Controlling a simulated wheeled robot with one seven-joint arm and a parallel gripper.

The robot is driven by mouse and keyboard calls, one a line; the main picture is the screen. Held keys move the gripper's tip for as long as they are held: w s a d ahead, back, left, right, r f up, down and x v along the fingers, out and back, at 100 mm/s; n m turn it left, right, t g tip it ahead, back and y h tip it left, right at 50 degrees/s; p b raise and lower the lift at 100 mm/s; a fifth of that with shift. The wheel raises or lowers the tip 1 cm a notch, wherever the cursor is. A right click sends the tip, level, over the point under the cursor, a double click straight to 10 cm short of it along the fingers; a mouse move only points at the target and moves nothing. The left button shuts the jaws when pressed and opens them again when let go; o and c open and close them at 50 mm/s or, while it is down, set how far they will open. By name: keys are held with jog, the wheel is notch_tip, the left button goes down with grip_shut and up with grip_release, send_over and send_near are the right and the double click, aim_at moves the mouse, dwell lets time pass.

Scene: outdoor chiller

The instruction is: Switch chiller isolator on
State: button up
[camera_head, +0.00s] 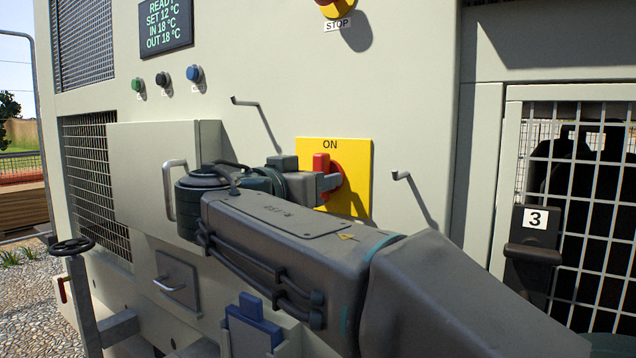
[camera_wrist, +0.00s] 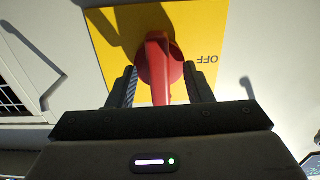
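The chiller isolator is a yellow plate (camera_head: 356,160) with a red rotary handle (camera_head: 321,164) on a round red base. The word ON shows at the plate's top in the head view. The handle stands roughly upright, its upper end just below ON. In the wrist view the plate (camera_wrist: 205,35) appears upside down, with OFF to the right of the red handle (camera_wrist: 158,60). My gripper (camera_head: 332,183) is at the plate. In the wrist view its two fingers (camera_wrist: 161,88) are spread on either side of the handle, with visible gaps. The fingertips' depth against the base is unclear.
Bent metal hooks (camera_head: 402,176) stick out on both sides of the plate. A protruding cabinet box with a handle (camera_head: 168,190) is at left. A red stop button (camera_head: 338,8) is above. A mesh door with a latch marked 3 (camera_head: 533,235) is at right.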

jog(key=o, duration=0.4)
jog(key=shift+c, duration=0.2)
jog(key=b+v, duration=0.2)
jog(key=v, duration=0.5)
jog(key=shift+b, duration=0.35)
